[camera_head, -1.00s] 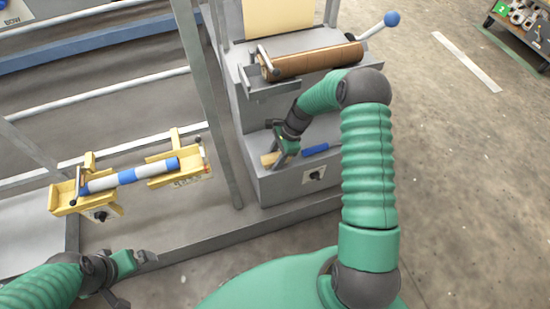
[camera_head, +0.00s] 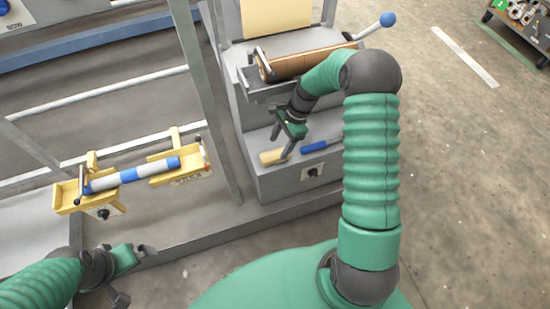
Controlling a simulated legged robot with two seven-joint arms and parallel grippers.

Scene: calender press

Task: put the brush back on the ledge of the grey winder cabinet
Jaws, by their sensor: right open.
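The tan brush (camera_head: 272,157) lies on the lower ledge (camera_head: 270,180) of the grey winder cabinet (camera_head: 245,120), left of a blue-handled tool (camera_head: 316,147). My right gripper (camera_head: 282,145) is open just above and behind the brush, with one finger hanging close to its right end. Whether that finger touches the brush I cannot tell. My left gripper (camera_head: 136,273) is open and empty at the lower left, far from the cabinet.
A brown roll (camera_head: 300,64) with a blue-knobbed lever (camera_head: 387,19) sits higher on the cabinet, close to my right forearm. A blue-and-white roller (camera_head: 130,175) rests in yellow brackets (camera_head: 70,197) at the left.

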